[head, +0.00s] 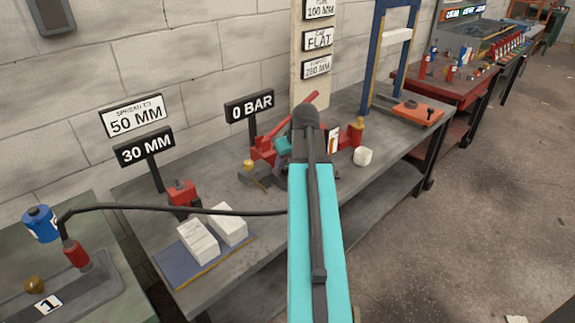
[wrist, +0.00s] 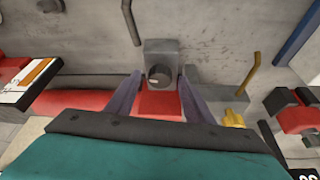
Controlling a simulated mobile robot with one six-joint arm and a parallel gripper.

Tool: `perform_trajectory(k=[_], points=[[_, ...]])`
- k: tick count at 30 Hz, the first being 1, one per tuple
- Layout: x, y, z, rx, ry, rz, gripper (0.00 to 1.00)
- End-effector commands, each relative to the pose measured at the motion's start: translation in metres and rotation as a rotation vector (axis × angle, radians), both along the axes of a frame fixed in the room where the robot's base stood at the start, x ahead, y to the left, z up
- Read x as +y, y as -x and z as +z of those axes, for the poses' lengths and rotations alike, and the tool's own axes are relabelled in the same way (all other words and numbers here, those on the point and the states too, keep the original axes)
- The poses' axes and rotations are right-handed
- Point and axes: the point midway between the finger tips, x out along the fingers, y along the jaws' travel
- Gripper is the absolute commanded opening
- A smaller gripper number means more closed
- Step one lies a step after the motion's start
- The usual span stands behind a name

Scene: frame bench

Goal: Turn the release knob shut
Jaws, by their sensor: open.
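The release knob (wrist: 158,75) is a dark round knob with a pale mark, set in a grey block (wrist: 160,52) in the wrist view. A red body (wrist: 160,105) lies just below the block. My gripper (wrist: 159,80) is open, with one finger on each side of the knob. I cannot tell whether the fingers touch it. In the head view the red pump (head: 262,151) stands on the bench with a raised red handle (head: 300,112). My arm hides the knob there.
A "0 BAR" sign (head: 250,106) stands behind the pump. A white cylinder (head: 363,156) stands right of my arm. White blocks (head: 198,241) lie on a blue plate to the left, beneath a black hose (head: 150,208). A yellow hooked rod (wrist: 248,75) shows near my gripper.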

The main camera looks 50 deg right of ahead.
Motion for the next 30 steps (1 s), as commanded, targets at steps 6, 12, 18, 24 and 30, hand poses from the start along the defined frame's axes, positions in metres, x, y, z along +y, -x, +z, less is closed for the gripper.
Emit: perform_trajectory(k=[6,12,18,24,30], points=[[-0.0004,-0.0007,-0.0016,-0.001,0.001,0.0,0.48],[-0.0005,-0.0005,-0.0014,0.0,0.001,0.0,0.34],[-0.0006,-0.0002,-0.0014,0.0,0.0,-0.001,0.07],[-0.0004,-0.0001,-0.001,0.0,0.0,-0.01,0.07],[0.0002,0.0001,-0.0002,0.0,0.0,-0.053,0.07]])
